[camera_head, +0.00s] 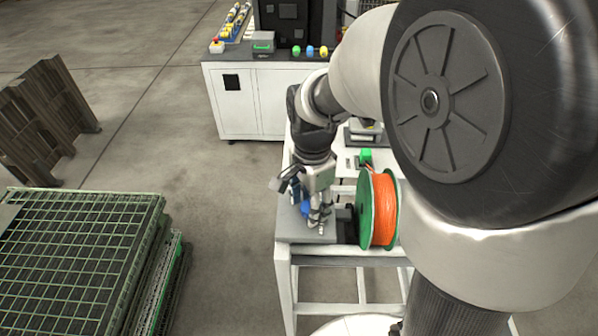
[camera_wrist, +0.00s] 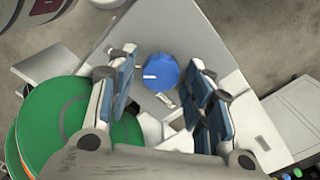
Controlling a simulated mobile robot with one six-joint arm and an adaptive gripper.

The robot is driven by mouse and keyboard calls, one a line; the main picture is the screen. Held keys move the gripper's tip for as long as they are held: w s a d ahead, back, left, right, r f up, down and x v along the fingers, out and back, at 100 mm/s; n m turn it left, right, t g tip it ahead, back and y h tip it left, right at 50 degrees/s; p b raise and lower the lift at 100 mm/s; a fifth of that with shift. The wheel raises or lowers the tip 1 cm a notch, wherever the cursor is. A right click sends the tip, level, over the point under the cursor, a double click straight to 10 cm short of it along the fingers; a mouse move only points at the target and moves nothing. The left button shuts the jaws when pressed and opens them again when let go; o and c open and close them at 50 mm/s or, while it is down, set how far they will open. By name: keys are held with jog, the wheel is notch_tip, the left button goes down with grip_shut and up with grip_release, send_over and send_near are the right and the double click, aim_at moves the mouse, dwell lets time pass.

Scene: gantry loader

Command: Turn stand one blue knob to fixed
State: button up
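The blue knob (camera_wrist: 161,73) shows in the wrist view as a round disc with a white mark pointing to its left. It sits on a light grey stand top, beyond my fingertips. My gripper (camera_wrist: 160,85) is open, with a blue-padded finger on either side of the knob and clear gaps between. In the head view my gripper (camera_head: 318,215) is low over the front left of the white stand (camera_head: 285,229), and a bit of the blue knob (camera_head: 305,208) shows beside it. I cannot tell whether the fingertips reach down to the knob's height.
An orange and green spool (camera_head: 383,210) stands close to the right of my gripper. A white cabinet (camera_head: 255,100) with coloured buttons stands behind. Green mesh crates (camera_head: 75,260) and brown pallets (camera_head: 45,115) are at the left. The floor between is clear.

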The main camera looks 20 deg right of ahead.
jog(key=c, duration=0.8)
jog(key=n, duration=0.4)
jog(key=shift+n, duration=0.4)
jog(key=n, duration=0.4)
jog(key=shift+w+n, duration=0.1)
jog(key=shift+n, duration=0.2)
jog(key=n, duration=0.4)
jog(key=shift+a+p, duration=0.1)
jog(key=shift+p, duration=0.2)
jog(key=shift+n, duration=2.2)
